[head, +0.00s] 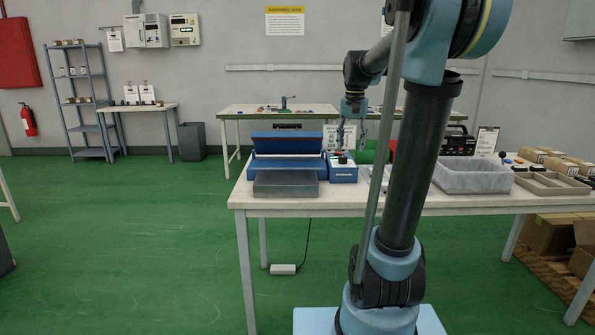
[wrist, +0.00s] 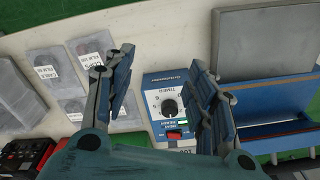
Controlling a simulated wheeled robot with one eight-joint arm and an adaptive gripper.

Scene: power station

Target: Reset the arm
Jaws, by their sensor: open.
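My gripper (head: 352,108) hangs above the white worktable (head: 290,205), over the area of the blue timer box (head: 342,172). In the wrist view my gripper (wrist: 161,57) is open, with its two fingers spread wide and nothing between the tips. The timer box (wrist: 170,100), with a dial and a red switch, lies below and shows between the fingers. My arm rises in front of the table in the head view and hides part of the tabletop.
A grey bin (head: 474,178) and trays stand at right. Labelled clear bags (wrist: 88,55) lie on the table. Green floor (head: 150,230) at left is clear.

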